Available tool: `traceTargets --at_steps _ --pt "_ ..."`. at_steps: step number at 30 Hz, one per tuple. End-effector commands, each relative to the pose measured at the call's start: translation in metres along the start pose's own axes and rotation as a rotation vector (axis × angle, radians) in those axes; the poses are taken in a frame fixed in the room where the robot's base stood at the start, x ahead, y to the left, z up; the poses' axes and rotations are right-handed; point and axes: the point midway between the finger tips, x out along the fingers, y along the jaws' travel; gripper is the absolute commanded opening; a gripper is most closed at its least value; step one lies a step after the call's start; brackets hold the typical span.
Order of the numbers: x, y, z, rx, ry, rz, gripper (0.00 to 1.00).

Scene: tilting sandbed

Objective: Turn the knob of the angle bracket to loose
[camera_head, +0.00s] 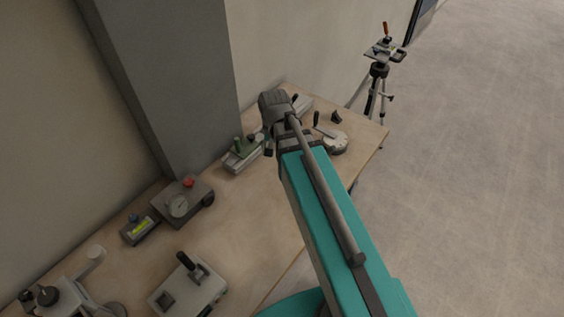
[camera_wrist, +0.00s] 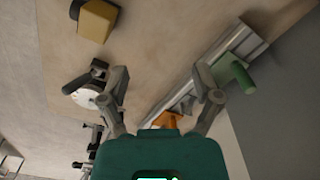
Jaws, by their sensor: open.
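My gripper (camera_wrist: 160,90) is open, with its two fingers spread over the table in the wrist view. An orange piece (camera_wrist: 168,120) shows between the finger bases, partly hidden by my gripper. A long grey metal rail (camera_wrist: 232,45) with a green knob (camera_wrist: 235,76) runs beside the right finger. A white graduated disc (camera_wrist: 88,96) with a dark lever lies by the left finger; it also shows in the head view (camera_head: 336,144). I cannot tell for certain which piece is the angle bracket, or its knob's setting. In the head view my arm hides part of this area.
The wooden table (camera_head: 240,220) also bears a gauge box (camera_head: 185,203) with a red button, a small yellow-labelled box (camera_head: 139,229) and a plate with a black handle (camera_head: 190,285). A grey pillar (camera_head: 170,80) rises behind. A tripod (camera_head: 378,85) stands past the far end.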

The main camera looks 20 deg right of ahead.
Motion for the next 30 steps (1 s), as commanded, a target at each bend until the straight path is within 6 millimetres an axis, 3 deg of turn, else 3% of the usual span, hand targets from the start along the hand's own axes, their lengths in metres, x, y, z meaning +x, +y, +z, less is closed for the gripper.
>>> traceTargets --at_steps 15,30 --pt "0.006 0.022 0.036 -0.313 0.0 0.0 0.81" --pt "0.007 0.026 0.042 -0.384 0.0 0.0 0.81"
